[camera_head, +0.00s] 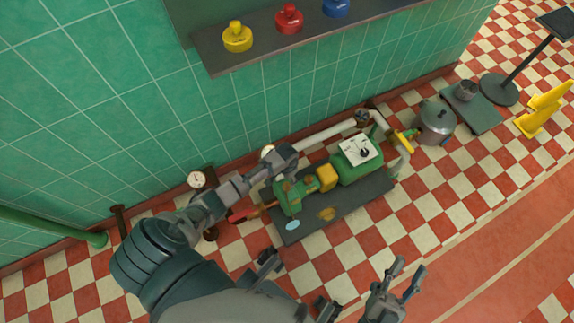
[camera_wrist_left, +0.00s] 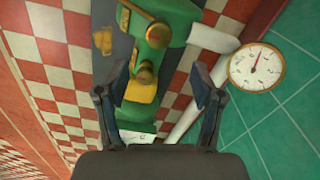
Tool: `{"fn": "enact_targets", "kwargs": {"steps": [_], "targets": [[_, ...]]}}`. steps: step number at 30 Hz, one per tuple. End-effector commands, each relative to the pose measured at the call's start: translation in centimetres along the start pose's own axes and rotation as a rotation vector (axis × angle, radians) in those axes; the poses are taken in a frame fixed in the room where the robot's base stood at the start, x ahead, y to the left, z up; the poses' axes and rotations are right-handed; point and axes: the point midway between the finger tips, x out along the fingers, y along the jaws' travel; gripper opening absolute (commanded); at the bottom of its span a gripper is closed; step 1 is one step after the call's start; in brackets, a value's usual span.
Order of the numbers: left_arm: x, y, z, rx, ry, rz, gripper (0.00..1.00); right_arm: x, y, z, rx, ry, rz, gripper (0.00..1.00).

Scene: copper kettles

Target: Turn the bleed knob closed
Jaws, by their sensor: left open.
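The green pump (camera_head: 290,195) stands on a dark base plate (camera_head: 345,213) near the wall. In the left wrist view, two brass knob-like parts show on its green body, a nearer one (camera_wrist_left: 145,73) and one further up the picture (camera_wrist_left: 158,35). I cannot tell which is the bleed knob. My left gripper (camera_wrist_left: 162,66) is open; the nearer brass part shows between its fingers. I cannot tell whether they touch. In the head view, my left gripper (camera_head: 284,160) is beside the pump, its fingers unclear. My right gripper (camera_head: 409,266) is open and empty over the floor at lower right.
A yellow coupling guard (camera_head: 327,177) and a green motor with a white box (camera_head: 360,149) adjoin the pump. A white pipe (camera_head: 325,133) runs along the wall. A pressure gauge (camera_wrist_left: 257,67) is close to the gripper's right. A kettle (camera_head: 436,120) stands further right. The front floor is clear.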

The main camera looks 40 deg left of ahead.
Motion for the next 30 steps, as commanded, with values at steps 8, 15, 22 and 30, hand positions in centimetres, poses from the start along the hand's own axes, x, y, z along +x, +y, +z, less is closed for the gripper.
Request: {"fn": "enact_targets", "kwargs": {"steps": [8, 15, 22, 30], "targets": [[-2.5, 0.0, 0.0, 0.0, -0.001, 0.0, 0.67, 0.0, 0.0, 0.0, 0.0, 0.0, 0.0, 0.4], [-2.5, 0.0, 0.0, 0.0, -0.001, 0.0, 0.67, 0.0, 0.0, 0.1, 0.001, -0.002, 0.0, 0.4], [-2.5, 0.0, 0.0, 0.0, -0.001, 0.0, 0.67, 0.1, 0.1, 0.2, 0.0, -0.003, 0.001, 0.4], [-2.0, 3.5, -1.2, 0.051, 0.181, 0.021, 0.67, 0.0, 0.0, 0.0, 0.0, 0.0, 0.0, 0.4]]}}
